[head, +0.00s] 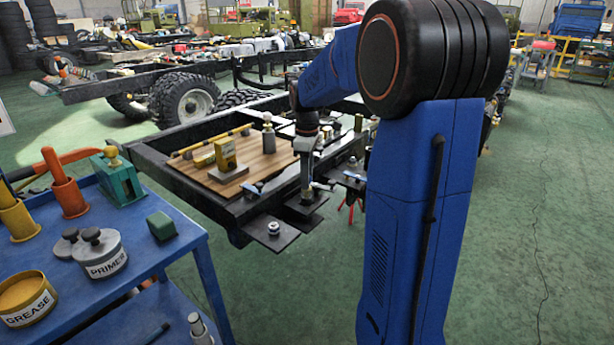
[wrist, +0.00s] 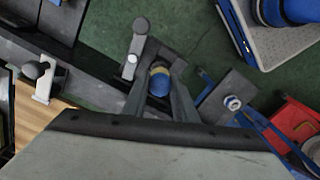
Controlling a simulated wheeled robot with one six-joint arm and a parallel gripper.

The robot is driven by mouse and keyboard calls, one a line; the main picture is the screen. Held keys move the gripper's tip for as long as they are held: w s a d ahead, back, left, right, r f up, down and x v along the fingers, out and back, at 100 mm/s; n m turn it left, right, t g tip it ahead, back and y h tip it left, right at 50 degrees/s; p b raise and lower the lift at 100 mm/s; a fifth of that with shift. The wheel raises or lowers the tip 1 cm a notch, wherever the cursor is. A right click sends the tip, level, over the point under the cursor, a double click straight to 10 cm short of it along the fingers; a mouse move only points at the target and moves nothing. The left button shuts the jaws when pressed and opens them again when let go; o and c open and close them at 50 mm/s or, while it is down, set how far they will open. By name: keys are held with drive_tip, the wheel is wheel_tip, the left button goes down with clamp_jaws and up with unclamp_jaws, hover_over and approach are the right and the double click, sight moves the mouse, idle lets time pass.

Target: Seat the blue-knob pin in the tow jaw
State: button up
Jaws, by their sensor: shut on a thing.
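In the wrist view my gripper (wrist: 160,98) is shut on the blue-knob pin (wrist: 159,85), whose round blue top with a yellow band shows between the two fingers. The pin's lower part is hidden by its own knob and the fingers. In the head view my gripper (head: 306,183) points down over the front end of the dark chassis frame, at a dark block and plate (head: 306,208) that look like the tow jaw. The blue knob cannot be made out there. I cannot tell whether the pin is inside the jaw or above it.
A dark plate with a bolt (head: 273,230) juts out beside the jaw; it also shows in the wrist view (wrist: 230,102). A grey-handled part (wrist: 139,45) stands close to the fingers. A wooden board (head: 240,172) carries a yellow meter (head: 226,155). A blue cart (head: 165,258) stands left.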

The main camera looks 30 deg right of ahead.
drive_tip(key=shift+f, duration=0.95)
idle(0.6)
drive_tip(key=o, duration=1.1)
drive_tip(key=shift+r, duration=0.45)
drive_tip(key=shift+r, duration=1.05)
drive_tip(key=shift+r, duration=2.55)
